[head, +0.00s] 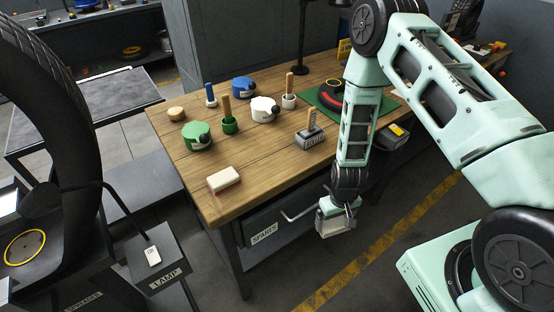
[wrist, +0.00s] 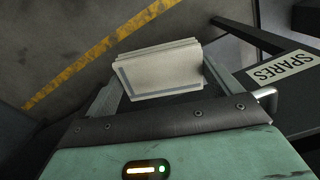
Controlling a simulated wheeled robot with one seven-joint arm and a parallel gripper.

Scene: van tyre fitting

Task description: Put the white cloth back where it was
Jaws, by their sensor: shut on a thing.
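My gripper (head: 338,222) hangs in front of the workbench, beside the drawer marked SPARES and below the tabletop level. It is shut on the white cloth (wrist: 160,70), a pale folded stack of layers held between the two fingers in the wrist view. A separate whitish block (head: 223,180) with a pinkish underside lies on the bench's near left corner, apart from the gripper.
The wooden bench (head: 255,165) holds green (head: 196,136), white (head: 265,110) and blue (head: 242,87) round containers, wooden-handled tools, and a green mat (head: 375,112). The SPARES drawer (head: 285,222) has a protruding handle. A LAMP box (head: 165,268) and tyre (head: 75,120) stand left. The bench's front middle is clear.

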